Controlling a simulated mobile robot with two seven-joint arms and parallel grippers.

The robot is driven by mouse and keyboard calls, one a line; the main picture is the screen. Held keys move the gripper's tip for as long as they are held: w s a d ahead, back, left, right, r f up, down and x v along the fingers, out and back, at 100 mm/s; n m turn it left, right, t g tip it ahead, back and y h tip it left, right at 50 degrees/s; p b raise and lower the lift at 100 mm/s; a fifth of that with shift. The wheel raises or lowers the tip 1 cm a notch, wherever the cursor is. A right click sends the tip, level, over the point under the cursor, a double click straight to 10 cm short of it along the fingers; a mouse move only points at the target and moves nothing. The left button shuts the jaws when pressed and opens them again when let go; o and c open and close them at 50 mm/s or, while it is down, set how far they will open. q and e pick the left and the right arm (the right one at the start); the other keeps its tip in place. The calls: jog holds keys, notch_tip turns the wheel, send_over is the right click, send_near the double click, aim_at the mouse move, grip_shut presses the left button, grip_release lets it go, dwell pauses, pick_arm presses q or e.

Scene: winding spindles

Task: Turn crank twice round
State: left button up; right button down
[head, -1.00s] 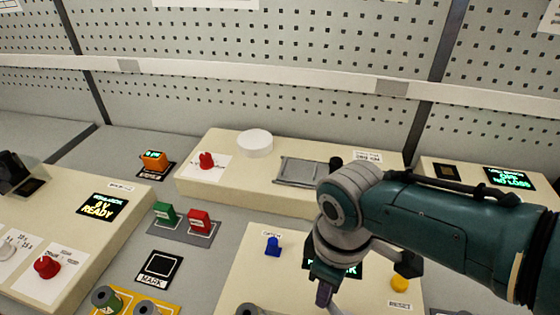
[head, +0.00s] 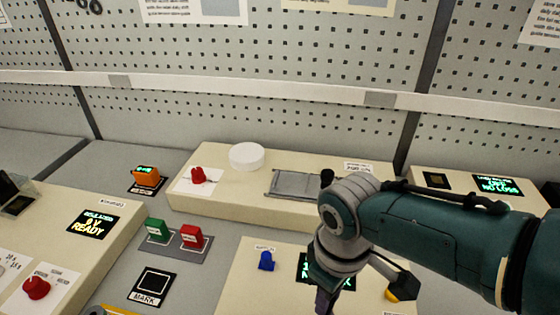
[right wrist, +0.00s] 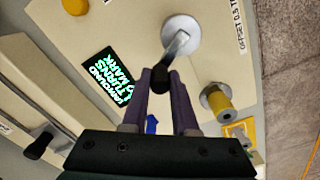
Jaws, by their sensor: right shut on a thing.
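In the right wrist view the crank has a round pale hub (right wrist: 181,30), a short metal arm (right wrist: 175,47) and a black handle (right wrist: 160,78). My right gripper (right wrist: 162,84) is shut on that black handle, with a purple finger on each side. In the head view my right gripper (head: 325,300) reaches down at the bottom edge, and the crank is out of sight there. A display with green text (right wrist: 108,80) stands beside the crank; my arm partly covers it in the head view. My left gripper is not in view.
A blue knob (head: 266,261) and a yellow button (head: 392,296) sit on the same box. A yellow spool with a grey flange (right wrist: 217,101) is close to my right gripper. Behind are a raised box with a white disc (head: 246,156) and a metal plate (head: 294,184).

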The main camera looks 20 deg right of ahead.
jog(key=c, duration=0.7)
grip_release()
notch_tip(320, 180, up, 9)
jog(key=p, duration=0.4)
jog(key=shift+f, duration=0.1)
jog(key=shift+r+p, duration=0.35)
jog(key=shift+r, duration=0.25)
